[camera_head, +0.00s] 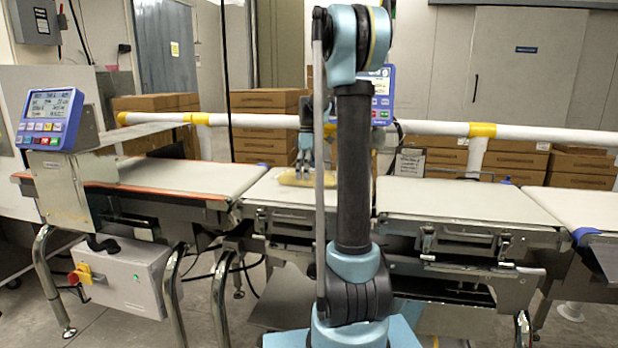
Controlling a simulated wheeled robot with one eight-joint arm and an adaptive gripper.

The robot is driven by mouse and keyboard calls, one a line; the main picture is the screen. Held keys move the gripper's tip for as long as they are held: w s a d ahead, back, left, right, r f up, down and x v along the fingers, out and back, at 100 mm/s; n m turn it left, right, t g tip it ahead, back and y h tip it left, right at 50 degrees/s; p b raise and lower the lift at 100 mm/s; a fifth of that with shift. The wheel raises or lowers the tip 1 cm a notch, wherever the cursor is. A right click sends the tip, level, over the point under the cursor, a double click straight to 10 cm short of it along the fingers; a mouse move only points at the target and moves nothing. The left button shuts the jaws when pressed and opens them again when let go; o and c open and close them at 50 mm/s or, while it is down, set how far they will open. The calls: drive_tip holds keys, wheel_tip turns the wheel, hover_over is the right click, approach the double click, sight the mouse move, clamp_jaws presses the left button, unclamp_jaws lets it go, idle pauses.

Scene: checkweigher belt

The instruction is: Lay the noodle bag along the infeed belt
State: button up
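The noodle bag (292,181) is a small yellowish pack on the pale middle belt section (266,190), just left of my upright arm. Its long side runs roughly left to right in the picture, and my arm hides part of its right side. My gripper (303,172) points down directly over the bag, with its fingertips at or very near it. The fingers are small and partly covered, so I cannot tell whether they are closed on the bag or whether the bag touches the belt. Which section is the infeed belt is not marked.
A left belt (190,176) and a right belt (460,202) adjoin the middle section; their visible tops are clear. A blue control panel (50,118) stands at left. A white rail (425,128) and stacked brown boxes (265,102) are behind the belts.

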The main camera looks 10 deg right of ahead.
drive_tip(key=shift+r, duration=0.1)
drive_tip(key=v, duration=1.2)
drive_tip(key=shift+s+d, duration=0.1)
